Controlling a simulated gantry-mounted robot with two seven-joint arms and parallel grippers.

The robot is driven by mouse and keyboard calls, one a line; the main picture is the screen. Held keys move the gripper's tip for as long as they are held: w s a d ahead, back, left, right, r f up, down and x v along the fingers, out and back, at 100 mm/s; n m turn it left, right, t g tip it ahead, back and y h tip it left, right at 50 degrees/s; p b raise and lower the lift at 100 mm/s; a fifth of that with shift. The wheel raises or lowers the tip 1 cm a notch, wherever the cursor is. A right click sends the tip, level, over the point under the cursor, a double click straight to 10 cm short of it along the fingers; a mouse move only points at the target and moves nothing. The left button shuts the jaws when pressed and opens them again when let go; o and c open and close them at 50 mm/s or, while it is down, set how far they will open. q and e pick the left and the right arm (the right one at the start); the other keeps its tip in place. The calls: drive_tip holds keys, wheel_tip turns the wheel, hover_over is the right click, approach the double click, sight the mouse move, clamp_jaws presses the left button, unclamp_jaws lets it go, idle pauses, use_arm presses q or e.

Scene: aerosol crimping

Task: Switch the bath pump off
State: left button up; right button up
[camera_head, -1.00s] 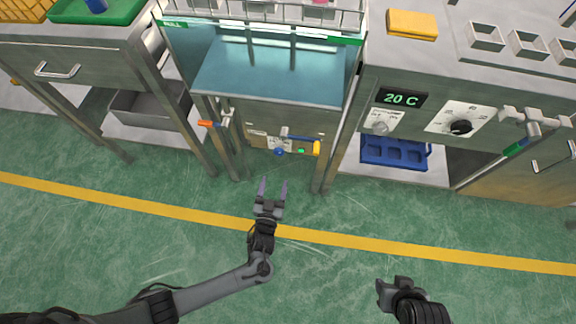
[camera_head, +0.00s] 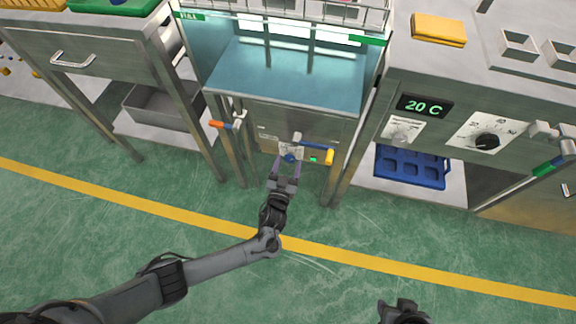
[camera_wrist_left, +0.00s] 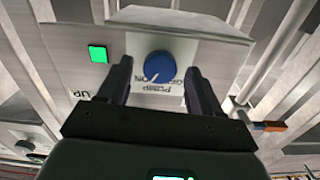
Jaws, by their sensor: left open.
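The bath pump knob (camera_head: 290,157) is a blue dial on a small white plate below the glass-fronted bath. In the left wrist view the blue knob (camera_wrist_left: 159,66) has a white pointer line, angled toward the upside-down ON marking. A lit green square lamp (camera_wrist_left: 97,54) sits beside it; the lamp also shows in the head view (camera_head: 313,160). My left gripper (camera_head: 287,166) is open and faces the panel, its fingers on either side of the knob. Contact with the knob cannot be told. My right gripper (camera_head: 402,309) is partly cut off at the bottom edge.
A yellow-ended blue valve handle (camera_head: 318,147) is right of the knob, and an orange-tipped lever (camera_head: 218,124) is to the left. Steel legs flank the panel. A blue rack (camera_head: 410,168) sits on the right shelf. The green floor in front is clear.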

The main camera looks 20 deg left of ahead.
use_arm(q)
drive_tip(key=shift+w, duration=0.15)
drive_tip(key=shift+c, duration=1)
drive_tip(key=c, duration=0.9)
drive_tip(key=shift+o, duration=0.2)
